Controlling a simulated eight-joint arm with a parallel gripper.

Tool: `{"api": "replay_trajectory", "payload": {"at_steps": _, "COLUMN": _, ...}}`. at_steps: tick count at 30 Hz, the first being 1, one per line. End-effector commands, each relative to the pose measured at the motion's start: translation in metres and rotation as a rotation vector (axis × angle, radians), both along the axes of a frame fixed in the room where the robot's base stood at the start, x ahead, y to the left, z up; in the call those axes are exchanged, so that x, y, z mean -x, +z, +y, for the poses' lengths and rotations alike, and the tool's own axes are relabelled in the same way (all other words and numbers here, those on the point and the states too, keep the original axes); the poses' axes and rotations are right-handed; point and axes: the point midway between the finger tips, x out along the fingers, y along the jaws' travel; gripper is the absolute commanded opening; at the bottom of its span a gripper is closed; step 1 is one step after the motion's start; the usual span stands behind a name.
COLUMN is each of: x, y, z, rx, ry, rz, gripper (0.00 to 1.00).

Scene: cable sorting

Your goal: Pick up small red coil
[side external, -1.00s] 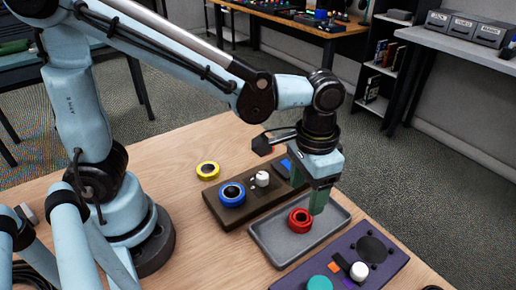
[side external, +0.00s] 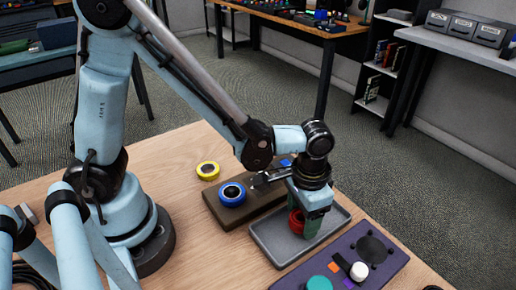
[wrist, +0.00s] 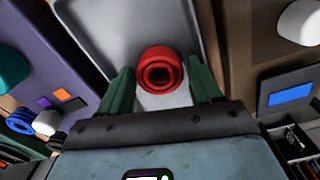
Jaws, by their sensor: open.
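The small red coil (side external: 296,222) lies in the grey tray (side external: 268,246). In the wrist view the red coil (wrist: 160,64) sits between and slightly beyond the two green fingers. My gripper (side external: 306,226) is low over the tray, around the coil, with a finger hiding part of it in the side view. In the wrist view my gripper (wrist: 162,90) is open, with a gap showing between each finger and the coil. The grey tray (wrist: 105,25) also shows behind the coil.
A brown board (side external: 232,217) with a blue coil (side external: 232,193) is left of the tray. The tray floor around the red coil is clear.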

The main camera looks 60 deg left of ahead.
Motion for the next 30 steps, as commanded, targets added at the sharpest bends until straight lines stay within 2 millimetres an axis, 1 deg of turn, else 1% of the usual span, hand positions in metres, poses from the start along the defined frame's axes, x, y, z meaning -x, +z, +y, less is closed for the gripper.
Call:
{"api": "replay_trajectory", "payload": {"at_steps": 5, "x": 0.000, "y": 0.000, "z": 0.000, "rx": 0.000, "ry": 0.000, "rz": 0.000, "gripper": 0.64}}
{"api": "replay_trajectory", "payload": {"at_steps": 6, "x": 0.000, "y": 0.000, "z": 0.000, "rx": 0.000, "ry": 0.000, "rz": 0.000, "gripper": 0.62}}
{"api": "replay_trajectory", "payload": {"at_steps": 11, "x": 0.000, "y": 0.000, "z": 0.000, "rx": 0.000, "ry": 0.000, "rz": 0.000, "gripper": 0.38}}
{"api": "replay_trajectory", "payload": {"at_steps": 12, "x": 0.000, "y": 0.000, "z": 0.000, "rx": 0.000, "ry": 0.000, "rz": 0.000, "gripper": 0.32}}
{"api": "replay_trajectory", "payload": {"at_steps": 15, "x": 0.000, "y": 0.000, "z": 0.000, "rx": 0.000, "ry": 0.000, "rz": 0.000, "gripper": 0.20}}
{"api": "replay_trajectory", "payload": {"at_steps": 24, "x": 0.000, "y": 0.002, "z": 0.000, "rx": 0.000, "ry": 0.000, "rz": 0.000, "gripper": 0.19}}
{"api": "replay_trajectory", "payload": {"at_steps": 30, "x": 0.000, "y": 0.013, "z": 0.000, "rx": 0.000, "ry": 0.000, "rz": 0.000, "gripper": 0.19}}
